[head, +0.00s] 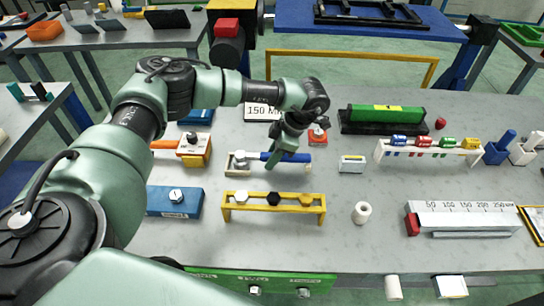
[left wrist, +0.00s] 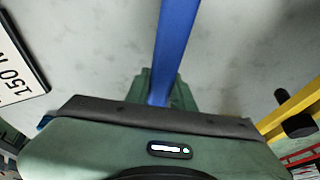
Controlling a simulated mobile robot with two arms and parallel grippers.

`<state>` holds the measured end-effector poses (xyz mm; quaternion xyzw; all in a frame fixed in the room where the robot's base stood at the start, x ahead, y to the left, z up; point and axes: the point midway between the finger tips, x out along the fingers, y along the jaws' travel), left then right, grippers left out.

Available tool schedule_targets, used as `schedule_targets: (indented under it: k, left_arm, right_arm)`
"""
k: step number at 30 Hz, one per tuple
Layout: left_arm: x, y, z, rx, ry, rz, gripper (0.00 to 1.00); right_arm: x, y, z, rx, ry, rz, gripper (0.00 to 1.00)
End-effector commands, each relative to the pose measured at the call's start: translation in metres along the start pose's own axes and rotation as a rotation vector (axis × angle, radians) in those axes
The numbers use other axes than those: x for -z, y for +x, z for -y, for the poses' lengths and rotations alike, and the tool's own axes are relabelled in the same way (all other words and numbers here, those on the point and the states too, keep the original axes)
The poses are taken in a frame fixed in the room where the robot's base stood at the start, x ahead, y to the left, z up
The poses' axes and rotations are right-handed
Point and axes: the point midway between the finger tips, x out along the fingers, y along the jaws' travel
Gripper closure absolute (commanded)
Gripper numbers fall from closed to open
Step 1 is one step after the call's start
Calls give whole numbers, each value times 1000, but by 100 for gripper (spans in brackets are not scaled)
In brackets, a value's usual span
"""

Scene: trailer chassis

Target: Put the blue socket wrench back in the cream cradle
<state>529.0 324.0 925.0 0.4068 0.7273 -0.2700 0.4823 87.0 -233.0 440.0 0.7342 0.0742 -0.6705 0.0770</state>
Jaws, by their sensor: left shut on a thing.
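The blue socket wrench (head: 300,157) is in the middle of the table in the head view, its blue handle lying roughly level and pointing right. My left gripper (head: 284,153) is shut on that handle from above. The handle also shows in the left wrist view (left wrist: 174,45), running up from between the fingers (left wrist: 158,92). The wrench's grey head end is at the left, over or at the cream cradle (head: 236,169). I cannot tell whether the head rests in the cradle or hangs just above it. My right gripper is not in view.
A yellow rail (head: 273,208) with several bolts stands in front of the wrench. An orange-handled tool on a block (head: 195,160) is to the left. A small cream block (head: 352,164) and a green bar (head: 385,114) are to the right. The "150" sign (head: 262,108) stands behind.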

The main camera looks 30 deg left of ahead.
Motion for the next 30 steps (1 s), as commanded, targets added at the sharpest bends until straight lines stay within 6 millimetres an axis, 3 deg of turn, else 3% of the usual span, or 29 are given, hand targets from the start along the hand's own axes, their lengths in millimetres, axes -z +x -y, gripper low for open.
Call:
schedule_targets:
  k: [8,9,11,18,19,21,30]
  left_arm:
    - [0,-1,-1,-1,-1,1,100]
    - [0,-1,-1,-1,-1,1,71]
    - [0,-1,-1,-1,-1,1,54]
    - [0,-1,0,0,-1,1,51]
    - [0,0,0,1,0,0,48]
    - [0,0,0,1,0,0,29]
    - [0,0,0,0,0,0,29]
  right_arm:
    - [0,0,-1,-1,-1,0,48]
    - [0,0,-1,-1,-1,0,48]
    - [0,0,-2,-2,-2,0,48]
    - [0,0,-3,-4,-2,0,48]
    - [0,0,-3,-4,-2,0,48]
    - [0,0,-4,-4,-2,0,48]
    - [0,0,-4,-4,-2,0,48]
